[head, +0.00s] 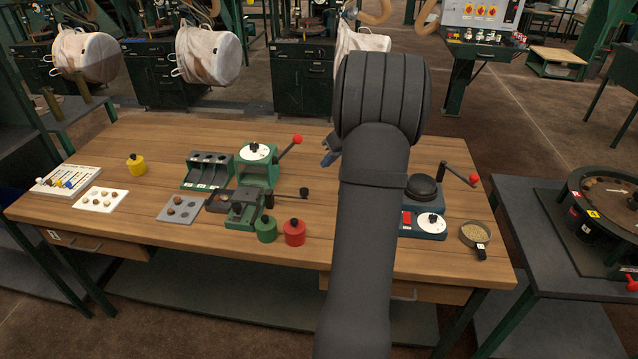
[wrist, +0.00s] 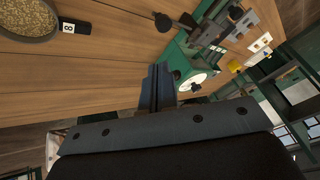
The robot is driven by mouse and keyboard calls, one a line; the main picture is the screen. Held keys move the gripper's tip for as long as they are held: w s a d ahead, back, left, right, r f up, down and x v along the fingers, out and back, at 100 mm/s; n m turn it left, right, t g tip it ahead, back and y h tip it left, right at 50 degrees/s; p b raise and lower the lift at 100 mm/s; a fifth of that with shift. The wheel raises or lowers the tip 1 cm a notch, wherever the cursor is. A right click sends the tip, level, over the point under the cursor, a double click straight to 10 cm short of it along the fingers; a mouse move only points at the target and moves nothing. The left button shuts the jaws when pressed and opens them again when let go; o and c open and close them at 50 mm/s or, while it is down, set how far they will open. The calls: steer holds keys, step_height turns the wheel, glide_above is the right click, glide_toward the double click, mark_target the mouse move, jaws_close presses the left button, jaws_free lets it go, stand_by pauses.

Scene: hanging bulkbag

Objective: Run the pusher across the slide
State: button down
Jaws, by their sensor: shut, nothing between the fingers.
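A small green machine (head: 243,210) with a grey slide block on top stands at the front middle of the bench. A thin rod ending in a black knob (head: 304,192), apparently the pusher, sticks out to its right. In the wrist view the black knob (wrist: 163,22) shows at the top, beside the slide machine (wrist: 212,30). My gripper (head: 329,157) is up and to the right of the knob in the head view, apart from it. Its blue-grey fingers (wrist: 158,88) are together and empty. My forearm hides part of the bench.
A green dial press (head: 257,165) with a red-knobbed lever stands behind the slide machine. Green (head: 266,229) and red (head: 294,232) canisters stand close in front. A second dial machine (head: 428,222) and a pan of grain (head: 475,235) are at the right. Bench right of the knob is clear.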

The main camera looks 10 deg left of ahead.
steer(key=s+d+f+m+t, duration=0.1)
steer(key=d+f+m, duration=0.25)
steer(key=d, duration=0.25)
steer(key=shift+m, duration=0.55)
steer(key=x, duration=0.9)
steer(key=shift+a+r, duration=0.1)
steer(key=shift+a, duration=0.35)
steer(key=shift+s+a, duration=0.2)
steer(key=shift+a, duration=0.75)
steer(key=shift+s+a, duration=0.25)
steer(key=shift+a, duration=0.7)
steer(key=shift+a, duration=0.1)
steer(key=a, duration=0.8)
